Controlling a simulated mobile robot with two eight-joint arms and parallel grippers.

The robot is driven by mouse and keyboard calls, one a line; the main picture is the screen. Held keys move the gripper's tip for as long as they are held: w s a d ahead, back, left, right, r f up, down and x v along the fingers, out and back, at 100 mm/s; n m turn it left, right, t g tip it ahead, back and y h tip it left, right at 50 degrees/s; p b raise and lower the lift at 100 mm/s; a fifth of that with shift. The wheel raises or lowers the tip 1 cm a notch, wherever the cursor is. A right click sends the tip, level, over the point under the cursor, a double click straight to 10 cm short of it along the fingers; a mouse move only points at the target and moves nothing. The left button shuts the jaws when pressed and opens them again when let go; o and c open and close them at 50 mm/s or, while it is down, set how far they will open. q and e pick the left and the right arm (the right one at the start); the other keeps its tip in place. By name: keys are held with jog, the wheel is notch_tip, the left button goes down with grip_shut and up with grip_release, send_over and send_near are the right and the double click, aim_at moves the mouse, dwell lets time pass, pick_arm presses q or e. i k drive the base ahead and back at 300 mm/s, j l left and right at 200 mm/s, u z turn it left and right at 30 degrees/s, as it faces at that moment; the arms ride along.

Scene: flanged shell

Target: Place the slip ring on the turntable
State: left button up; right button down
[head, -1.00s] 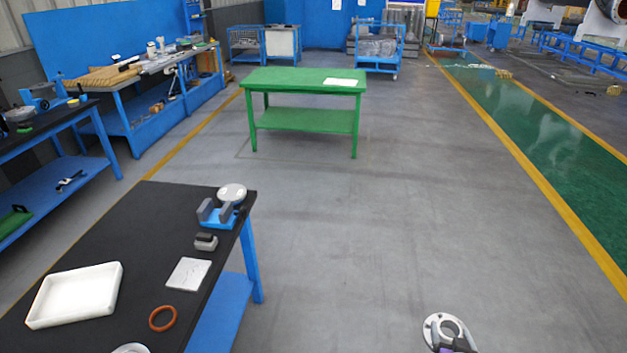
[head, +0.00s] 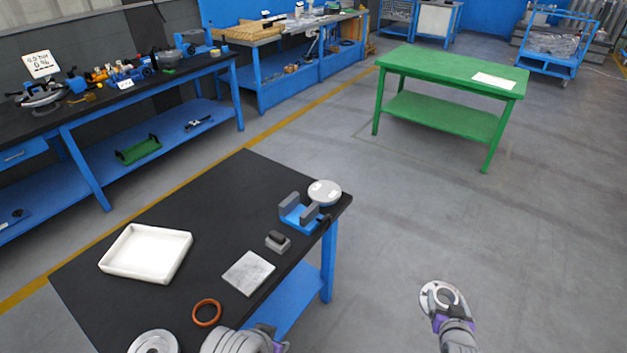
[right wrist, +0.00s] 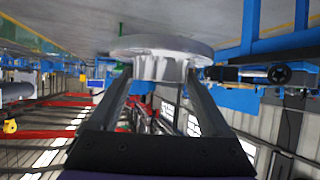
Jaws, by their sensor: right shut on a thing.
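A silver flanged ring (head: 432,291) with a central hole, which I take for the slip ring, is held off the floor at the lower right of the head view. My right gripper (head: 438,312) is shut on it, well right of the black-topped table. In the right wrist view the fingers (right wrist: 158,82) close on its narrower hub (right wrist: 160,68), below the wide flange (right wrist: 160,44). A round grey disc (head: 324,192) at the table's far right corner may be the turntable; I cannot tell for sure.
The black table (head: 180,215) bears a white tray (head: 113,263), a blue cradle (head: 299,215), a small grey block (head: 278,242), a light plate (head: 248,272), an orange ring (head: 196,318) and a silver ring (head: 135,346). A green table (head: 450,68) stands beyond. Floor between is clear.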

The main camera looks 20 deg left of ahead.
aim_at(324, 190)
jog(key=i+u, duration=0.75)
jog(key=i+l+u, duration=0.2)
jog(key=i+u, duration=0.2)
